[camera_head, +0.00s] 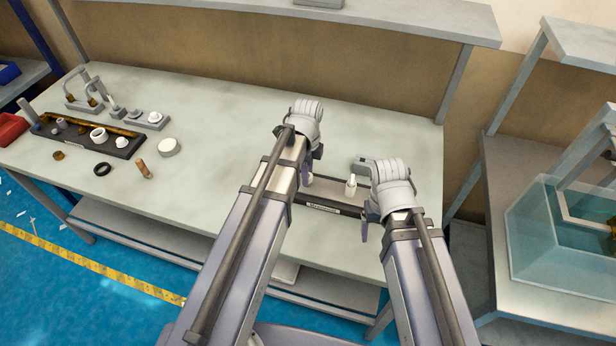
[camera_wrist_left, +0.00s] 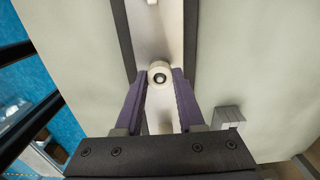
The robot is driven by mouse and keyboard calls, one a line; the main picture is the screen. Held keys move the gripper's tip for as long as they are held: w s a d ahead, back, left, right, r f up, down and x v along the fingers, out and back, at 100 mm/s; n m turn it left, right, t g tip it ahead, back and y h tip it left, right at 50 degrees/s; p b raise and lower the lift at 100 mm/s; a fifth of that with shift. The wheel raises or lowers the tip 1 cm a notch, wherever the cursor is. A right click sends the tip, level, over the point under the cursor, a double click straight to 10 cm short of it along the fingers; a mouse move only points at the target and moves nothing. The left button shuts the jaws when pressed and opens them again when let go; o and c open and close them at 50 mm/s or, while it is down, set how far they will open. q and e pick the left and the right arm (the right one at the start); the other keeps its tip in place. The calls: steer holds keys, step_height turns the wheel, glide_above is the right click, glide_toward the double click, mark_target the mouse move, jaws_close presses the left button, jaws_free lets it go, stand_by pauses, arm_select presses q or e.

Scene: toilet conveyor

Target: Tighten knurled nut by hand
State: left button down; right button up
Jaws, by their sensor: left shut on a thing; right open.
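In the left wrist view, the purple fingers of my left gripper (camera_wrist_left: 160,90) are closed on a white round nut (camera_wrist_left: 159,68) with a dark centre. The nut sits over the pale floor of a dark-edged tray (camera_wrist_left: 190,40); its knurling is too small to make out. In the head view, my left gripper (camera_head: 307,178) is over the left part of this tray (camera_head: 340,210), and my forearm hides most of the grip. A white fitting (camera_head: 351,186) stands upright in the tray to its right. My right gripper (camera_head: 364,215) is open at the tray's right end, partly hidden by its wrist.
A black tray (camera_head: 125,152) with white and brass parts lies at the table's left. A black ring (camera_head: 102,169), a brass cylinder (camera_head: 143,169) and a white disc (camera_head: 169,147) lie near it. A glass tank (camera_head: 540,240) stands at the right.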

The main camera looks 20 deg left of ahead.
arm_select(q)
steer(key=m, duration=0.5)
stand_by(0.3)
steer(key=c, duration=0.8)
jaws_free()
steer(key=shift+c, duration=0.2)
step_height(320, 180, up, 3)
steer(key=p, duration=0.3)
arm_select(e)
step_height(320, 180, up, 3)
